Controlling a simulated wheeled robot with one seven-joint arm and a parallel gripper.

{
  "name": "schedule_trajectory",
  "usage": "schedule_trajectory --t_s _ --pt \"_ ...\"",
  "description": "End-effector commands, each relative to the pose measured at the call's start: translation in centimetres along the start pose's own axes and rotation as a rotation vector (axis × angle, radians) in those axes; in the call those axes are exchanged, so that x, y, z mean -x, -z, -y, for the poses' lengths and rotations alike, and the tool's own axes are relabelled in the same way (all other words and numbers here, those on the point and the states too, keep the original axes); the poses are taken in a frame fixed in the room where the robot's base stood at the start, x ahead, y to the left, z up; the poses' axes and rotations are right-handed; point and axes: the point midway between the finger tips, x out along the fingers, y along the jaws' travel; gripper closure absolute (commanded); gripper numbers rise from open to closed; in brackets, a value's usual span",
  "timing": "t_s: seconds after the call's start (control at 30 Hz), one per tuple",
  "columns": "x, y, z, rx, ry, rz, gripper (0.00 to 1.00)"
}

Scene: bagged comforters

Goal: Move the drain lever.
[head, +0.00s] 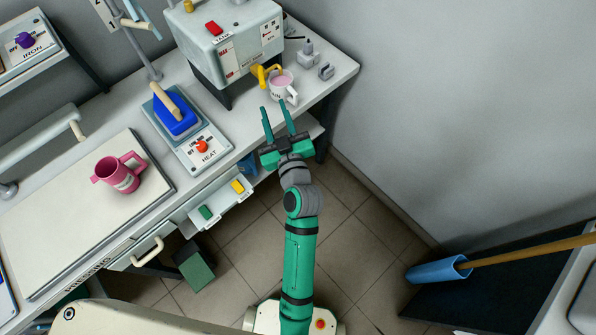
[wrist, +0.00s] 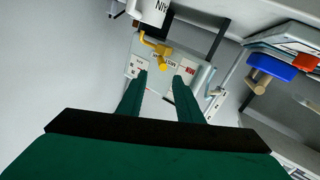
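A yellow tap-like lever (head: 261,74), which I take to be the drain lever, sticks out low on the front of a grey-white tank box (head: 205,50). It also shows in the wrist view (wrist: 160,54), beyond my fingertips. A white mug (head: 284,92) with pinkish contents stands right beside the lever, at its outlet end; the mug shows at the top of the wrist view (wrist: 148,10). My gripper (head: 278,120) is open and empty, with two green fingers apart. It is in front of the mug and lever and touches neither.
A pink mug (head: 118,174) sits on the white board (head: 70,215). Small grey blocks (head: 306,52) lie right of the tank.

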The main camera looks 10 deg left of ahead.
Motion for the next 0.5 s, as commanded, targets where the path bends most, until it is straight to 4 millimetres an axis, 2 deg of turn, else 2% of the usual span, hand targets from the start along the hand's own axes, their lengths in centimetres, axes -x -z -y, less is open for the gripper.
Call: schedule_trajectory --t_s 0.1,0.5 --pt "1.5 -1.8 -0.1 -0.024 -0.032 0.028 0.67" --pt "6.9 -5.9 -0.3 -0.088 -0.132 0.096 0.67"
